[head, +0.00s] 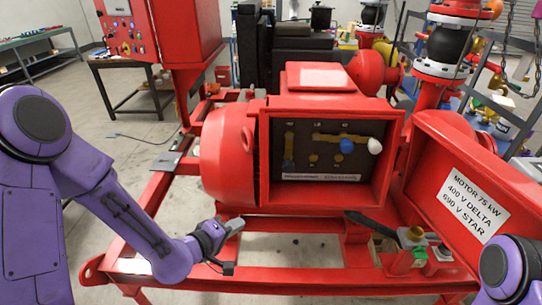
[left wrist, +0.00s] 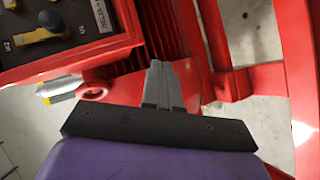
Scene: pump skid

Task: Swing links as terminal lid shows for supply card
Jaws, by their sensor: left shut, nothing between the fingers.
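The red terminal box (head: 390,150) is open, with a dark terminal board (head: 320,165) inside. A brass link (head: 288,150) stands upright at the board's left. More brass (head: 325,137) lies roughly level at the upper middle, beside a blue knob (head: 346,146) and a white knob (head: 375,146). The lid (head: 430,150) at the right reads motor 75 kW, 400 V delta, 690 V star. My left gripper (head: 238,226) is shut and empty, below and left of the box. In the left wrist view its fingers (left wrist: 160,80) are together, beside the board (left wrist: 85,25).
A red cabinet (head: 185,30) stands at the upper left, its pale panel (head: 118,7) too small to read. Red frame rails (head: 300,282) run below the motor.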

